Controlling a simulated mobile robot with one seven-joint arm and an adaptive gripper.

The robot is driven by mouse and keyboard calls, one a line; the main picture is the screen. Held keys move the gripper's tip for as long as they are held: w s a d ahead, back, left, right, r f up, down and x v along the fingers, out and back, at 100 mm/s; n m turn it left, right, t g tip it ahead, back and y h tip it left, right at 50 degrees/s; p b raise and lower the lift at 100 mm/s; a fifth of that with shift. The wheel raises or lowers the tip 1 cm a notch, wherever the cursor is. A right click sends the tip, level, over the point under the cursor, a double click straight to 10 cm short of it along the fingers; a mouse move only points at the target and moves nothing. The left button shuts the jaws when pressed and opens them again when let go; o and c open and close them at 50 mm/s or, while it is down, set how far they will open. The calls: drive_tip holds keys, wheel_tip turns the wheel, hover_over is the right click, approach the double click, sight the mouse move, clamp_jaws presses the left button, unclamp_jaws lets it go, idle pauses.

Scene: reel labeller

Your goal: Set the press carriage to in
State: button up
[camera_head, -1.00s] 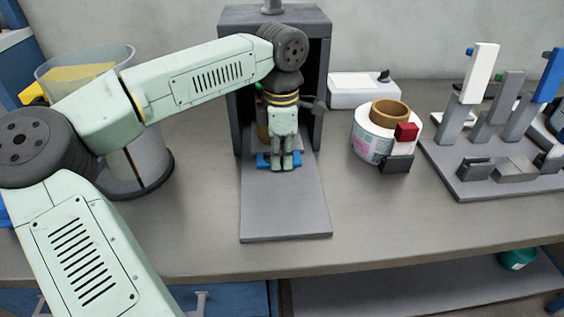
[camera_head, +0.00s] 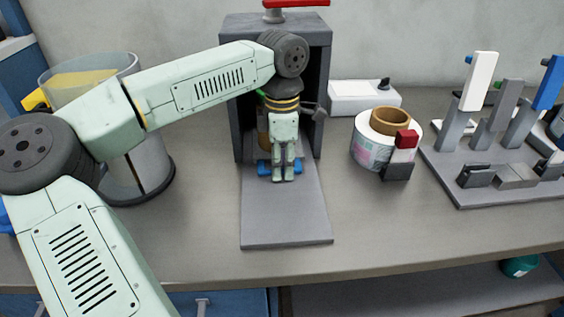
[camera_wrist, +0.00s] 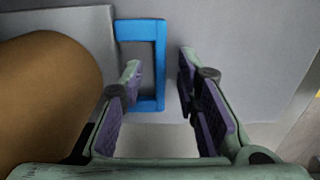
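The press is a dark grey open-fronted housing (camera_head: 236,112) at the back middle of the bench, with a flat grey plate (camera_head: 285,215) running out of its front. A blue handle (camera_head: 263,169) shows at the front of the housing, partly hidden behind my gripper (camera_head: 283,180). In the wrist view the handle is a blue rectangular loop (camera_wrist: 139,30). My gripper (camera_wrist: 160,62) is open there, with the left finger over the loop's opening and the right finger just right of the loop. I cannot tell whether they touch. My arm hides most of the carriage.
A brown rounded object (camera_wrist: 45,95) fills the left of the wrist view. A label roll (camera_head: 371,146) and a white box (camera_head: 362,96) stand right of the press. A rack with levers (camera_head: 490,188) is farther right. A clear container (camera_head: 90,75) stands left, behind my arm.

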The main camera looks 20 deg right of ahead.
wheel_tip(320, 180, up, 12)
idle(0.4)
drive_tip(key=shift+f, duration=0.1)
drive_tip(key=shift+c, duration=0.5)
